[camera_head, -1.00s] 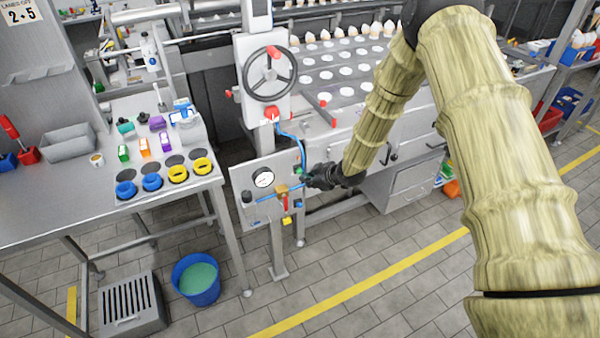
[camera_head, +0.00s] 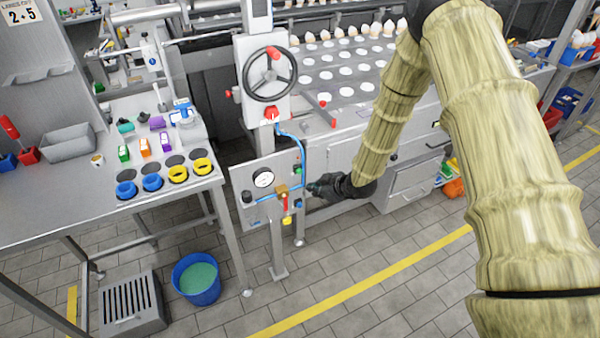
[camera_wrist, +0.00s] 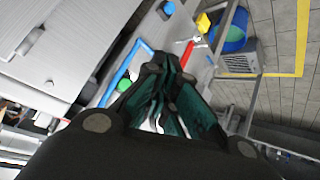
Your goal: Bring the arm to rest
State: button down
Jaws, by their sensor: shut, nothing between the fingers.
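My arm (camera_head: 390,110), in a wood-patterned cover, reaches down from the upper right in the head view. My gripper (camera_head: 312,188) is at its end, just right of the panel with the gauge (camera_head: 265,181). In the wrist view my gripper (camera_wrist: 165,80) has its dark fingers close together, with nothing seen between them. I cannot tell from the frames whether the fingertips touch anything.
The panel carries a red-handled valve (camera_head: 285,202) and a blue hose (camera_head: 304,160). A handwheel (camera_head: 270,74) stands above. The machine's metal cabinet (camera_head: 415,180) is to the right. A blue bucket (camera_head: 197,288) stands on the floor. Open floor lies in front.

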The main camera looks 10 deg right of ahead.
dwell(0.7)
jog(key=s+d+f+m+g+h, duration=0.15)
jog(key=s+f, duration=0.25)
jog(key=s, duration=0.4)
jog(key=s+f+m+g, duration=0.1)
jog(key=s+f+m, duration=0.25)
jog(key=s, duration=0.45)
jog(key=s+d+f+m+g+h, duration=0.1)
jog(key=s+f, duration=0.4)
jog(key=s, duration=0.3)
jog(key=s+d+m+g+h, duration=0.1)
jog(key=s+d+m+g, duration=0.1)
jog(key=s, duration=1)
jog(key=s+d+f+m+g+h, duration=0.1)
jog(key=s+d+m+g+h, duration=0.1)
jog(key=s, duration=1)
jog(key=shift+s+d+f+m, duration=0.15)
jog(key=shift+f+m, duration=0.15)
jog(key=shift+m, duration=0.4)
